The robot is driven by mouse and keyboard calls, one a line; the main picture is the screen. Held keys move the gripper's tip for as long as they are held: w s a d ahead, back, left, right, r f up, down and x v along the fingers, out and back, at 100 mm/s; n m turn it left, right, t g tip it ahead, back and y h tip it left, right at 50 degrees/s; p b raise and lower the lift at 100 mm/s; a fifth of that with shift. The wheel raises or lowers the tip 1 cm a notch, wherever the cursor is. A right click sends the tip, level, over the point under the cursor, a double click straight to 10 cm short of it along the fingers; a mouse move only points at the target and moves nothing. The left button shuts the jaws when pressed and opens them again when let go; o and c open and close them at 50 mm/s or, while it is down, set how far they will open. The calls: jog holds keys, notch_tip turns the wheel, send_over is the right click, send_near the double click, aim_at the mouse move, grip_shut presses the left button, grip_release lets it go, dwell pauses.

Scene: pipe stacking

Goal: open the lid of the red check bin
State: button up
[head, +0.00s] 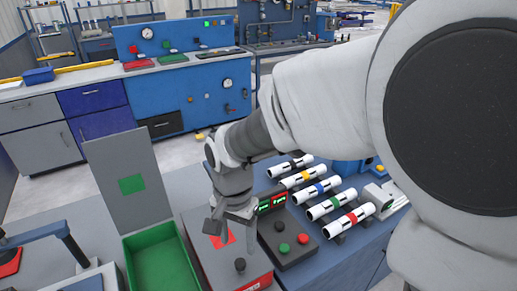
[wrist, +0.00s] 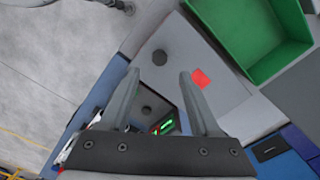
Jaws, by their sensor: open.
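The red check bin has a flat grey lid (head: 209,256) with a red square and a black knob (head: 240,265). The lid lies shut, and a strip of red bin wall shows at its front edge. My gripper (head: 234,229) is open and empty, pointing down above the lid near the red square. In the wrist view the lid's knob (wrist: 160,57) appears just beyond and between the fingertips (wrist: 158,72), not between the fingers. The red square (wrist: 201,79) shows beside the right finger. I cannot tell the exact height above the lid.
A green bin (head: 160,262) stands open on the left, its grey lid (head: 127,180) upright. A dark control box (head: 283,238) with a knob and buttons stands close on the right. Several white pipes with coloured bands (head: 327,208) lie beyond it.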

aim_at(239, 264)
notch_tip(239, 264, down, 10)
jog(key=shift+b, duration=0.7)
grip_shut()
dwell(1.0)
